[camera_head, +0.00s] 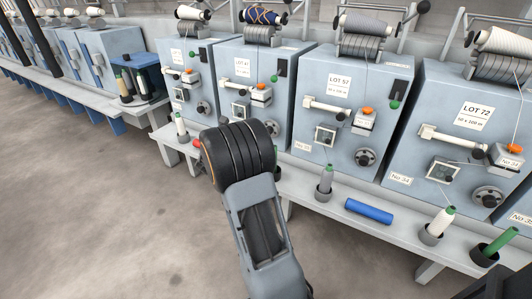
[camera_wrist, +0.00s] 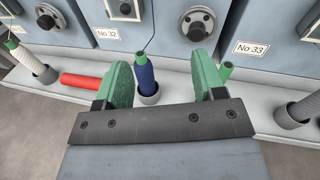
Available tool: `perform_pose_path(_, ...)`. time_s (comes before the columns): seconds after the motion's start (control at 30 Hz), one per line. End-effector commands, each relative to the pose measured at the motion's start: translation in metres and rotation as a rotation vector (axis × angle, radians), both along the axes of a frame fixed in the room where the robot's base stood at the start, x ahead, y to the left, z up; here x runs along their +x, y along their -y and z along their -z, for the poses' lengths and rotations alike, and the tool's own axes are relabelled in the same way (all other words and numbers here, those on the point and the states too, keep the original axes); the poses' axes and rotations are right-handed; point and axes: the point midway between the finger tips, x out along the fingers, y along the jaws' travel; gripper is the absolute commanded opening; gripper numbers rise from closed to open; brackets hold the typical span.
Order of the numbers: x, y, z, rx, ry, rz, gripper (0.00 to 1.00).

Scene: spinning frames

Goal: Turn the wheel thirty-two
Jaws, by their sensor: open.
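In the wrist view, a plate reading No 32 (camera_wrist: 107,34) is on a pale blue machine front. To its right on that same front is a grey round wheel (camera_wrist: 198,25) with a dark hub, at the top of the view. My gripper (camera_wrist: 161,60) is open, with its two green fingers apart and empty. The wheel is beyond the fingertips, nearer the right one; I see no contact. A blue spool with a green tip (camera_wrist: 146,73) stands in a grey cup, seen between the fingers.
A plate reading No 33 (camera_wrist: 251,48) marks the neighbouring machine. A red spool (camera_wrist: 88,81) lies on the bench ledge. In the head view, a blue roll (camera_head: 369,211) lies on the ledge, and a grey spool (camera_head: 326,179) stands upright. The floor (camera_head: 110,190) at left is clear.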

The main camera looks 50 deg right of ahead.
Motion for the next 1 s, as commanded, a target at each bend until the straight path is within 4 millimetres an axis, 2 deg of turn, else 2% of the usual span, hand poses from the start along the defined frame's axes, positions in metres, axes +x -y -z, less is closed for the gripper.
perform_pose_path(0.03,-0.005,0.009,0.03,0.01,0.054,0.056,0.63)
perform_pose_path(0.13,-0.015,0.022,0.051,0.019,0.15,0.144,0.63)
perform_pose_path(0.27,-0.023,0.032,0.066,0.019,0.224,0.21,0.63)
perform_pose_path(0.47,-0.022,0.054,0.07,0.018,0.257,0.238,0.63)
perform_pose_path(0.8,-0.006,0.117,0.07,0.018,0.256,0.235,0.63)
perform_pose_path(1.0,0.001,0.146,0.07,0.017,0.255,0.234,0.63)
